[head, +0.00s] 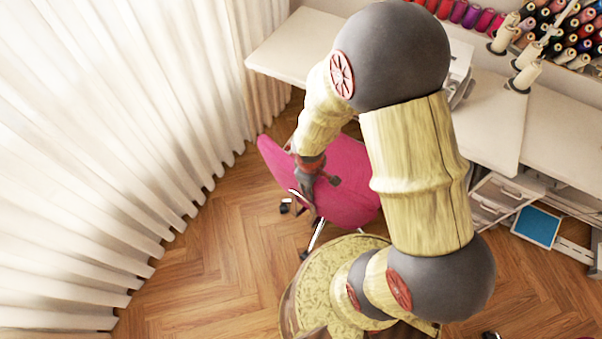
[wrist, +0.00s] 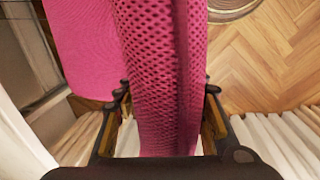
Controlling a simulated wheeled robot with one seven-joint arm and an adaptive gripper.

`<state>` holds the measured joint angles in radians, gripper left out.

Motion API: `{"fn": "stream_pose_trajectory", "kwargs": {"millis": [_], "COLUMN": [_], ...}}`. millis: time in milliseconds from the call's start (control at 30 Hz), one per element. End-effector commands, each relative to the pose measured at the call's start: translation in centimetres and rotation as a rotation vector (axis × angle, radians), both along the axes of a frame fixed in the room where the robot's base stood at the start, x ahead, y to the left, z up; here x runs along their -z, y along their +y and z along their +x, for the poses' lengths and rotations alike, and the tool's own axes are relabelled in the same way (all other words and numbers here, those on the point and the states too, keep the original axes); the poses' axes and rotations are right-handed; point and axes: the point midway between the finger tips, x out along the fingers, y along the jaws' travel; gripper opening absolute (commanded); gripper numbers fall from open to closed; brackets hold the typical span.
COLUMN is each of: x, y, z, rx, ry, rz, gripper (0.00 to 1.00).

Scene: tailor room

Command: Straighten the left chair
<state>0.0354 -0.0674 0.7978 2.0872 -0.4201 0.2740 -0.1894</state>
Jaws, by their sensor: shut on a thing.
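The left chair is pink, with a padded seat (head: 350,187), a backrest (head: 279,165) and metal legs on casters. It stands on the wood floor between the curtain and the white table. In the head view my gripper (head: 306,192) is at the chair's backrest, and my arm hides part of the chair. In the wrist view the perforated pink backrest (wrist: 150,65) runs between the two fingers of my gripper (wrist: 168,105). The fingers are shut on it, one on each side.
White curtains (head: 80,130) hang along the left, close to the chair. A white sewing table (head: 300,45) stands behind the chair, with thread spools (head: 525,75) and drawers (head: 497,200) to the right. Bare wood floor (head: 205,270) lies at the front left.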

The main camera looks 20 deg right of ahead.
Motion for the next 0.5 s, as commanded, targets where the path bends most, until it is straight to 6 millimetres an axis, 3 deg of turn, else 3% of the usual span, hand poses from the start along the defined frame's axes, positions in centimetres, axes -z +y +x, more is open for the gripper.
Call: {"fn": "stream_pose_trajectory", "kwargs": {"millis": [200,500], "x": [-0.1,0.0], "y": [-1.4,-1.9], "z": [-1.8,-2.4], "rx": [-0.085,-0.123], "ry": [-0.001,-0.002], "rz": [0.000,0.000], "gripper": [0.00,0.00]}}
